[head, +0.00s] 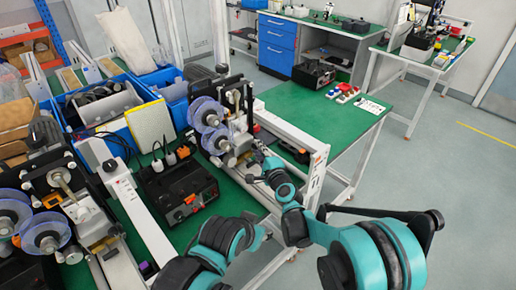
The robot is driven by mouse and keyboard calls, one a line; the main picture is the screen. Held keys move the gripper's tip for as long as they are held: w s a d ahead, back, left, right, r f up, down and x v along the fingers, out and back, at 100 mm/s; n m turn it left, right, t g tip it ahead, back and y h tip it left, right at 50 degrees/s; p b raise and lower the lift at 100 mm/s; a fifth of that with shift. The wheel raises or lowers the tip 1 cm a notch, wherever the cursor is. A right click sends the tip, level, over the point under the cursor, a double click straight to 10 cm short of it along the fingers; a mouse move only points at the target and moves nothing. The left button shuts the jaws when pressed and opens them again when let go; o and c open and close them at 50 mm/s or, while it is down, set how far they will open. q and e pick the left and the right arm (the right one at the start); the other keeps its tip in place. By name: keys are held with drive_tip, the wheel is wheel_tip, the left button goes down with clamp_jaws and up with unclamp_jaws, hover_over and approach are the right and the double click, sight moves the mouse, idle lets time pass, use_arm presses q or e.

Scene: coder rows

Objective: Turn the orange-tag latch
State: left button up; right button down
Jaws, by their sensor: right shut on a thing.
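A coder with clear purple-blue reels (208,115) stands at the far end of the green bench. My right gripper (258,148) reaches in from the lower right and is at the right side of this coder, below its reels. It is shut on a small part there, which I take to be the latch. The fingers cover that part, and its orange tag is too small to make out. My left arm is folded low in the middle of the picture, and its gripper does not show.
Another coder with reels (48,230) stands at the left. A black box with red and orange knobs (180,188) sits between the coders. Blue bins (150,125) are behind. A white rail (285,130) edges the bench, and a green table (330,120) stands beyond.

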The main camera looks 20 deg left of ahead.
drive_tip(key=shift+r+m+g+p, duration=0.1)
drive_tip(key=shift+m+g+p, duration=0.2)
drive_tip(key=shift+m, duration=0.4)
drive_tip(key=c, duration=1.4)
unclamp_jaws()
drive_tip(key=shift+o, duration=0.2)
drive_tip(key=v, duration=1.2)
